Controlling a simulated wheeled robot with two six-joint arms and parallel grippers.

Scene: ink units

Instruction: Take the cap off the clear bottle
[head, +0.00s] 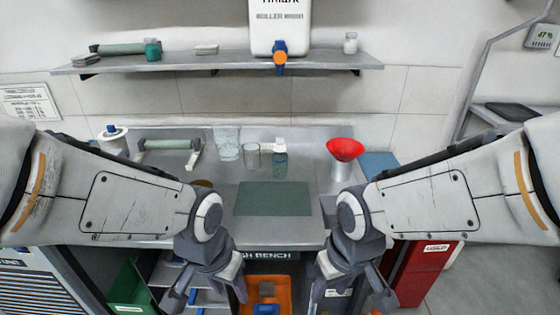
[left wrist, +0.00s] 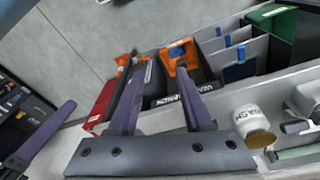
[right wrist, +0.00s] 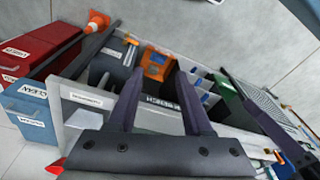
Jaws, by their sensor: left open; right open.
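A clear, green-tinted bottle (head: 280,165) stands upright on the bench (head: 220,190), behind the green mat. A white cap (head: 280,144) sits on its top. My left gripper (head: 212,293) is open and empty, low in front of the bench edge, left of the bottle. My right gripper (head: 352,296) is open and empty, also low in front of the bench, right of the bottle. Both are well apart from the bottle. Open fingers with nothing between them show in the left wrist view (left wrist: 160,70) and right wrist view (right wrist: 158,80). I cannot make out the bottle in either wrist view.
A green mat (head: 272,199) lies bare at the bench front. Two clear glasses (head: 251,156) stand left of the bottle. A red funnel (head: 345,149) stands to its right, and a roller stand (head: 168,145) at left. A shelf (head: 220,63) hangs above. A WASH tin (left wrist: 254,128) is near my left arm.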

